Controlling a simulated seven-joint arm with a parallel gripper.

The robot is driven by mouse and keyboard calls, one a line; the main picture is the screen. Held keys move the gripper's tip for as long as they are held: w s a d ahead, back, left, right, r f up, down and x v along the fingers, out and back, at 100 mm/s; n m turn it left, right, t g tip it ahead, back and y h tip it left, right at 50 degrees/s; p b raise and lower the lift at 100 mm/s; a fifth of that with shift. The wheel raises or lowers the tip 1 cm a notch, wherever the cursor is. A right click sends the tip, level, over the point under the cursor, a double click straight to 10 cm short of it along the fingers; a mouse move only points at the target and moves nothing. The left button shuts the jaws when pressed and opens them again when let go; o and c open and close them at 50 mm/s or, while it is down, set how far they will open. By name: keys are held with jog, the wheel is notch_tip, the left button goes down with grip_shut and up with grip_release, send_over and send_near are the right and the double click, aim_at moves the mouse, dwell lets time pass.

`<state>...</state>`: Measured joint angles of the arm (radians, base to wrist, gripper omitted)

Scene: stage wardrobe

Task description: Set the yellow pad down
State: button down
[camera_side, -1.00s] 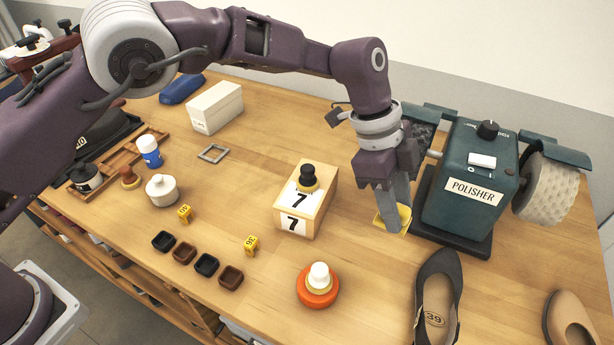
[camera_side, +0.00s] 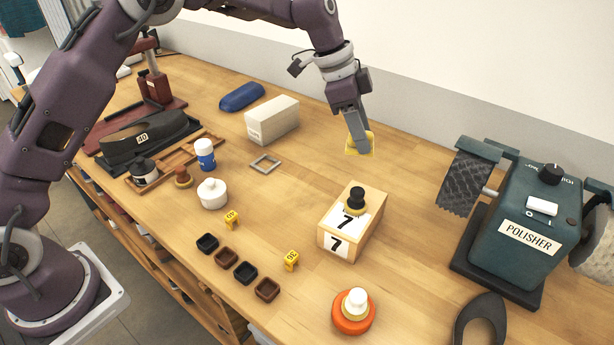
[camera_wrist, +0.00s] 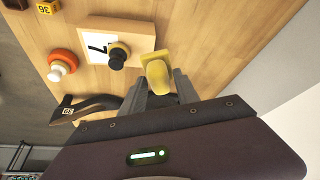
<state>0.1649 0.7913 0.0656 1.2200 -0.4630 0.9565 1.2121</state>
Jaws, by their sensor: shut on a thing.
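The yellow pad (camera_side: 366,144) is held between the fingertips of my gripper (camera_side: 357,136), which is shut on it. In the side view the pad is in the air above the back part of the table, behind and above the wooden box marked 7 (camera_side: 338,243). In the wrist view the pad (camera_wrist: 158,72) sticks out past the fingertips (camera_wrist: 160,90), with bare wood beyond it. The fingers hide part of the pad.
A black-knobbed stamp (camera_side: 356,199) stands on the box. A grey square frame (camera_side: 265,164), white box (camera_side: 272,121) and blue case (camera_side: 241,97) lie to the left. The green polisher (camera_side: 532,232) is at right. Bare wood (camera_side: 410,175) lies between box and polisher.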

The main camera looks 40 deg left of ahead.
jog(key=a+n+t+y, duration=0.1)
jog(key=a+n, duration=0.3)
jog(key=a, duration=1)
jog(key=f, duration=1)
jog(key=w+f, duration=0.1)
jog(key=f, duration=0.4)
jog(key=shift+f, duration=0.15)
jog(key=c, duration=0.9)
grip_release()
jog(key=v, duration=1.2)
